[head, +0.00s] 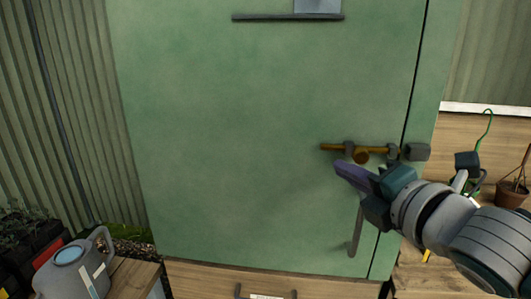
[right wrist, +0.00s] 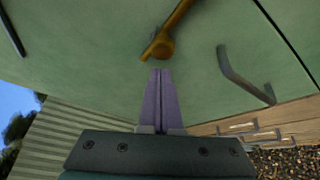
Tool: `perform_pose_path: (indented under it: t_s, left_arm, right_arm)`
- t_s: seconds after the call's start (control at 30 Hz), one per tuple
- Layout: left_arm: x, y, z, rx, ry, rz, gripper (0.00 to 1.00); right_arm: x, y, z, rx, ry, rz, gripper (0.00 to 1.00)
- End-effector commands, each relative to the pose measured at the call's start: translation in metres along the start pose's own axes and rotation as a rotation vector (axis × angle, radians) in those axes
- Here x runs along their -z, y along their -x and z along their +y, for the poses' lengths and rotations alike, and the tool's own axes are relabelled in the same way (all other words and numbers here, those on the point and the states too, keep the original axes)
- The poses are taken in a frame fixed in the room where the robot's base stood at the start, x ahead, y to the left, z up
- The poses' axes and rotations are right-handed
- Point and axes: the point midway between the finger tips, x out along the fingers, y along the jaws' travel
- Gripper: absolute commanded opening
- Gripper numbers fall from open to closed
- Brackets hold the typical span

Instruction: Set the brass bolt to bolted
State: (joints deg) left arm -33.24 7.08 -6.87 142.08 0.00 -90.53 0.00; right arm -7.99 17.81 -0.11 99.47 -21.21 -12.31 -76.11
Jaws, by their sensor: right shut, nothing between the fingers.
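The brass bolt (head: 333,147) lies level across the green cabinet door, held in dark brackets. Its round knob (head: 361,156) hangs at the front. The bar's right end is at the bracket by the door edge, and a dark keep (head: 416,152) sits beyond the door gap; no brass shows between them. My right gripper (head: 340,167) is shut and empty, its purple fingers just below the bolt, left of the knob in the head view. In the right wrist view the closed fingertips (right wrist: 160,72) point at the knob (right wrist: 162,46), apart from it. My left gripper is out of view.
A grey door handle (head: 356,232) stands out below the bolt, close to my right gripper. A drawer (head: 215,280) lies beneath the door. A watering can (head: 75,266) is at lower left and a plant pot (head: 511,194) at right. The door's left part is clear.

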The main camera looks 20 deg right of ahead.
Motion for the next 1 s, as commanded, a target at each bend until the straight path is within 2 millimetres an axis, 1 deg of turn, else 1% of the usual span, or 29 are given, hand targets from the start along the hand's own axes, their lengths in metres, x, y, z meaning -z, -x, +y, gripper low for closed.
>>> perform_pose_path:
  t_s: [0.03,0.13,0.53,0.8,1.0]
  left_arm:
    - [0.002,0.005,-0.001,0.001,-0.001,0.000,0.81]
    - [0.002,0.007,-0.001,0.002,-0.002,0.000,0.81]
    - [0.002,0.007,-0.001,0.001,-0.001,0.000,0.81]
    - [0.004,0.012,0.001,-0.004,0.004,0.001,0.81]
    - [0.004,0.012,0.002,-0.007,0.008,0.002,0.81]
  right_arm:
    - [-0.005,0.002,0.002,0.001,0.001,0.001,0.00]
    - [-0.010,0.004,0.001,0.000,0.000,0.001,0.00]
    - [-0.013,0.005,-0.002,0.001,0.000,0.000,0.00]
    - [-0.044,0.023,-0.019,0.002,0.001,-0.001,0.00]
    - [-0.048,0.025,-0.021,-0.001,-0.002,0.000,0.00]
